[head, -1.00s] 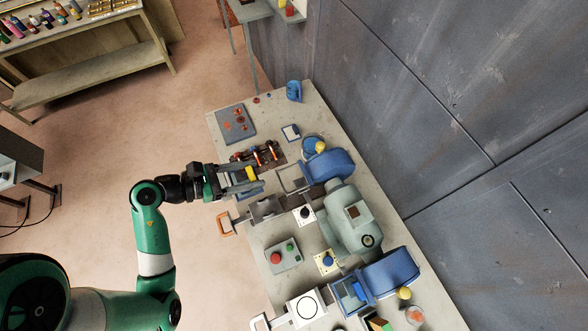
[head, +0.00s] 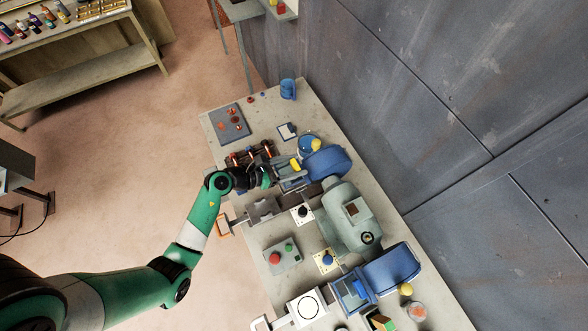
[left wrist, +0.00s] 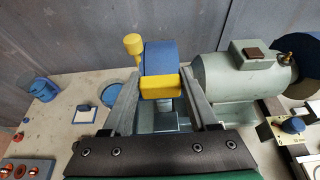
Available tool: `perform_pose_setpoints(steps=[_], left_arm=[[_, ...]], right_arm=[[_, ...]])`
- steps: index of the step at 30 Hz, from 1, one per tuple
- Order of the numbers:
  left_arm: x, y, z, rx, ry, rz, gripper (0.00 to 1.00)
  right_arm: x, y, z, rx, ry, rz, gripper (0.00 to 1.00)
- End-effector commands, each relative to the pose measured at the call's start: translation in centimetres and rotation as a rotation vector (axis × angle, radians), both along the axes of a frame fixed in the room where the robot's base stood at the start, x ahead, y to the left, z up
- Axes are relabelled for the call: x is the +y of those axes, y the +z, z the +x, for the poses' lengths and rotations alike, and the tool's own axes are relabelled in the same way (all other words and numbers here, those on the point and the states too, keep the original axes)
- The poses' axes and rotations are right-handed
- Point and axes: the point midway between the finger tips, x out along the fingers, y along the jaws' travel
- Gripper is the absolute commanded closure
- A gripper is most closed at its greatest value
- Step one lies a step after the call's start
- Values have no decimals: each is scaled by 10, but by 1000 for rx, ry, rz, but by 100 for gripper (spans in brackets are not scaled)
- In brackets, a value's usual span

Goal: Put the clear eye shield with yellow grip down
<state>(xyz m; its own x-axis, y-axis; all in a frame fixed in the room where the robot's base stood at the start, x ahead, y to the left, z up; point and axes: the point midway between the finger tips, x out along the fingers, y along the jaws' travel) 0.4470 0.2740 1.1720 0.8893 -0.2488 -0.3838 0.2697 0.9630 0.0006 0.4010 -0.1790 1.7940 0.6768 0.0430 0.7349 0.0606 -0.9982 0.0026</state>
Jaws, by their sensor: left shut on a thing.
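My left gripper (head: 286,169) is shut on the yellow grip (left wrist: 161,87) of the eye shield, which sits between the two fingertips in the left wrist view. In the head view the yellow grip (head: 295,163) shows just past the fingers, close to the left blue wheel guard (head: 328,162) of the bench grinder. The clear pane is hard to make out. I cannot tell whether the shield touches the grinder. My right gripper is in neither view.
The green-grey grinder motor (head: 346,218) stands right of the grip, with a yellow knob (left wrist: 133,46) by the near guard. A blue round container (head: 308,146), a grey board (head: 229,124) and a button box (head: 282,254) are on the bench. Bare bench lies toward the back.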

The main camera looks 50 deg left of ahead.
Motion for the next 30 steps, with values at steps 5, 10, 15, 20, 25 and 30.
perform_pose_setpoints(steps=[5,10,15,20,25,30], left_arm=[[0,-29,0,2,0,-2,99],[0,-30,0,-1,0,1,99],[0,-33,0,-1,-1,-1,99],[0,-33,0,0,-1,0,21],[0,-33,0,0,-1,0,11],[0,-32,0,0,-1,0,11]], right_arm=[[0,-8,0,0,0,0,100],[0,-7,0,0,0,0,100],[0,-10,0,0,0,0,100],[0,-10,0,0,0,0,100],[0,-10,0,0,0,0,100],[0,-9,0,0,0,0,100]])
